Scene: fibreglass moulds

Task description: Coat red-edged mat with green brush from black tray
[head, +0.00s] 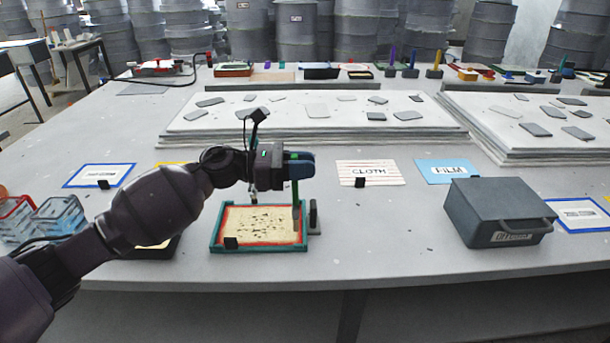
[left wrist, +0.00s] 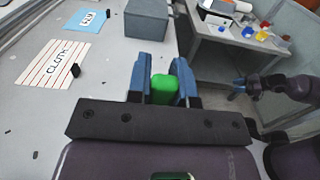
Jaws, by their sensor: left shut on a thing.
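My left gripper (head: 301,165) is shut on the green brush (left wrist: 163,90), whose green handle sits between the blue fingers in the left wrist view. In the head view the brush (head: 295,195) hangs upright, its lower end over the right part of the red-edged mat (head: 255,222). I cannot tell whether it touches. The mat is pale yellow with dark specks, inside a teal frame with a black clip at its front. A black tray (head: 168,250) lies left of it, mostly hidden by my left arm. My right gripper (left wrist: 240,88) shows small in the left wrist view, its opening unclear.
A small dark block (head: 314,216) stands just right of the frame. The CLOTH sheet (head: 385,173), FILM sheet (head: 432,180) and grey lidded box (head: 497,212) lie further right. Clear bins (head: 58,217) stand at left. White slabs (head: 330,134) with grey pieces lie behind.

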